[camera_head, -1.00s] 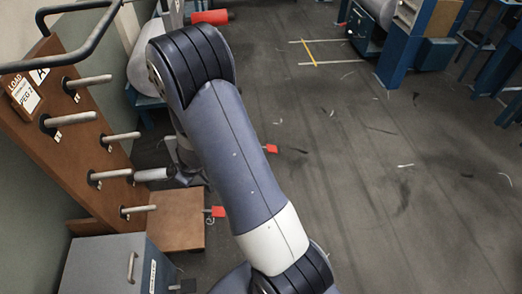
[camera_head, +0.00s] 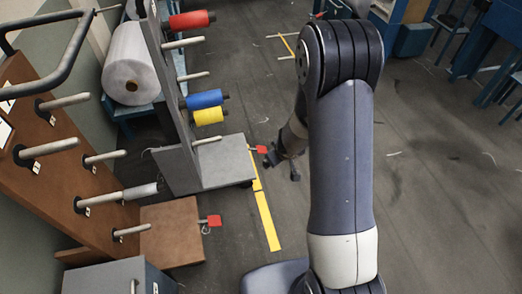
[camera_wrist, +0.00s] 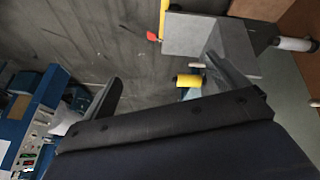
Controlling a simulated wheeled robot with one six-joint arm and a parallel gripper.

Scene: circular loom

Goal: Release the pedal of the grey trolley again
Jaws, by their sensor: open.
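The grey trolley (camera_head: 222,160) stands left of centre in the head view, with a grey base and an upright panel carrying spools. Its red pedal (camera_head: 261,149) sticks out on the right side of the base. In the wrist view the pedal (camera_wrist: 153,37) shows beside the grey base (camera_wrist: 190,35), at the top. My gripper (camera_head: 282,167) is just right of the pedal, its fingers spread and empty; no contact with the pedal is visible. The fingers also show in the wrist view (camera_wrist: 163,70). I cannot tell whether the pedal is up or down.
A brown pegged trolley (camera_head: 172,228) with its own red pedal (camera_head: 214,220) stands nearer on the left. A grey cabinet (camera_head: 112,277) is in the front left corner. Yellow floor tape (camera_head: 266,222) runs beside the grey trolley.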

